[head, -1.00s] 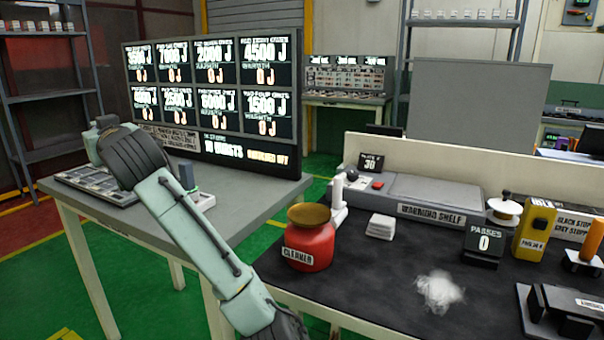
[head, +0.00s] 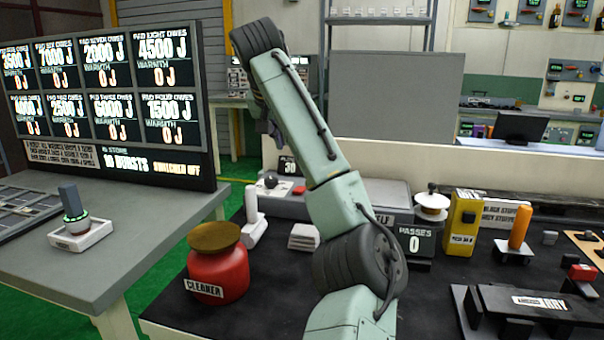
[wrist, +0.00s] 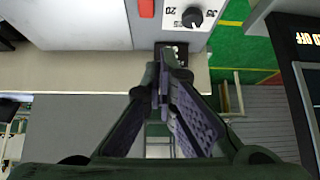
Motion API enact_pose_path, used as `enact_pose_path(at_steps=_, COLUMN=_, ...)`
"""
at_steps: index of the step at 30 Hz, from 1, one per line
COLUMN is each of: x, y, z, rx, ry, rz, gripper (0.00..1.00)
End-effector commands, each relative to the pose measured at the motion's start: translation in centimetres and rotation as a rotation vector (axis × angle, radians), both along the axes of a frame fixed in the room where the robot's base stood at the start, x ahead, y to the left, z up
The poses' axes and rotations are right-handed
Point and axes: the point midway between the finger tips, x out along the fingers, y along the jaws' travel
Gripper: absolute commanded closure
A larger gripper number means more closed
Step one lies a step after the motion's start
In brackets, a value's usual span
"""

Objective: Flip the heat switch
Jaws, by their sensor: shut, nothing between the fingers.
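No part in view is labelled as the heat switch. A white control panel (head: 283,188) at the left end of the grey warming shelf (head: 385,192) carries a dark knob (head: 270,181) and a red button (head: 299,190). In the wrist view the knob (wrist: 192,17) and the red button (wrist: 147,8) show at the top. A small dark fitting (wrist: 172,48) sits below them, partly hidden behind the fingers. My gripper (wrist: 162,80) is shut and empty, its tips just short of that fitting in the picture; contact cannot be told. In the head view my gripper (head: 268,128) shows above the panel.
A red cleaner jar (head: 218,270), a white bottle-like piece (head: 253,215) and a white stack (head: 303,237) stand in front of the shelf. A passes display (head: 414,242) and yellow box (head: 463,222) stand to the right. A grey upright panel (head: 398,95) stands behind.

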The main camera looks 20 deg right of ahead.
Motion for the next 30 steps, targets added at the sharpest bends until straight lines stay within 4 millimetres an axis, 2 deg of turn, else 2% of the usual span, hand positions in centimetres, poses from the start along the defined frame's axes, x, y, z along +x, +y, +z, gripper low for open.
enact_pose_path(at_steps=1, x=-0.7, y=-1.0, z=0.1, rx=0.004, ry=0.014, rz=-0.029, gripper=1.0)
enact_pose_path(at_steps=5, x=-1.1, y=-2.0, z=-0.2, rx=0.012, ry=0.03, rz=-0.053, gripper=1.0)
enact_pose_path(at_steps=11, x=0.5, y=-3.0, z=-2.7, rx=0.011, ry=0.032, rz=-0.052, gripper=1.0)
enact_pose_path(at_steps=20, x=3.7, y=-5.1, z=-7.7, rx=0.011, ry=0.03, rz=-0.051, gripper=1.0)
enact_pose_path(at_steps=24, x=3.4, y=-5.0, z=-10.0, rx=0.01, ry=0.029, rz=-0.048, gripper=1.0)
enact_pose_path(at_steps=30, x=3.3, y=-4.7, z=-11.6, rx=0.011, ry=0.026, rz=-0.048, gripper=1.0)
